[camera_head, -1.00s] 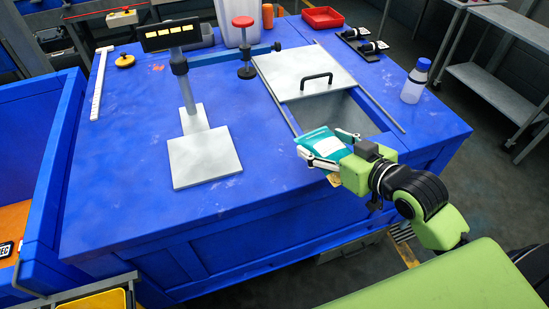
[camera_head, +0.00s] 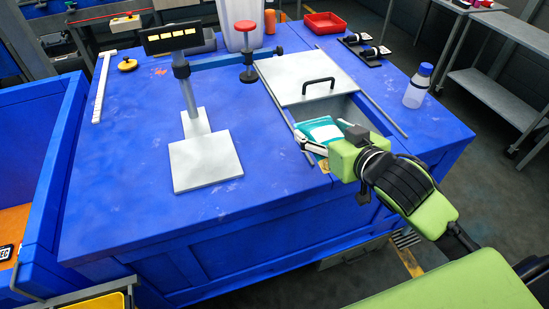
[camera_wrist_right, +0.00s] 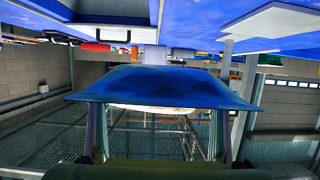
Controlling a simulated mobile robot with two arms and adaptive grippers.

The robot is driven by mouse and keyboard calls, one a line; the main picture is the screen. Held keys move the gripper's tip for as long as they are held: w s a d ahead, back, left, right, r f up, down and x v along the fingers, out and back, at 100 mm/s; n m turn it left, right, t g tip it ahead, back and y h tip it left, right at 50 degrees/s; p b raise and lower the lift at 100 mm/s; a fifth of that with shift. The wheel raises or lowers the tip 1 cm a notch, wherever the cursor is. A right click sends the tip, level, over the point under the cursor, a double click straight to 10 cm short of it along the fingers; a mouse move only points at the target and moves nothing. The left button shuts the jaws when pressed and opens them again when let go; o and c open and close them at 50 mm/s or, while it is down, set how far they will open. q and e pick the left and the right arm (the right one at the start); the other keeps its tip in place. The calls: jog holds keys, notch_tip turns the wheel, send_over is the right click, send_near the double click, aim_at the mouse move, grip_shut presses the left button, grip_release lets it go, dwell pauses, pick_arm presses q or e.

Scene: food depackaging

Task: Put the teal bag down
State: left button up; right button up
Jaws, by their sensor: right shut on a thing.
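The teal bag (camera_head: 318,130) with a white patch is in my right gripper (camera_head: 322,146), over the near edge of the rectangular opening in the blue table (camera_head: 255,205). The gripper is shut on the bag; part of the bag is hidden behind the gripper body. In the right wrist view the bag (camera_wrist_right: 165,85) looks dark blue, spans the middle and stands between the fingers. I cannot tell whether the bag touches the opening's edge. My left gripper is not in view.
A grey sliding lid (camera_head: 300,72) with a black handle covers the far part of the opening (camera_head: 345,108). A scale with a white plate (camera_head: 205,160) stands left. A blue-capped bottle (camera_head: 417,87) stands right, and a red tray (camera_head: 324,22) is at the back. The table's front left is clear.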

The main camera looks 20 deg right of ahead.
jog(key=p, duration=0.2)
send_over(273, 158)
jog(key=s+d, duration=0.3)
notch_tip(273, 158, down, 4)
jog(key=r, duration=0.1)
jog(key=f, duration=0.1)
jog(key=w+a+f, duration=0.1)
jog(key=f, duration=0.1)
jog(key=w+a+f, duration=0.1)
jog(key=shift+f, duration=0.2)
jog(key=shift+w+a+f, duration=0.2)
jog(key=shift+w+f, duration=0.15)
jog(key=shift+f, duration=0.15)
jog(key=f, duration=0.1)
jog(key=f+p, duration=0.1)
jog(key=p, duration=0.1)
jog(key=shift+w+a+f, duration=0.25)
jog(key=shift+a+f, duration=0.05)
jog(key=shift+f, duration=0.35)
jog(key=shift+s, duration=0.1)
jog(key=shift+f, duration=0.2)
jog(key=o, duration=1.2)
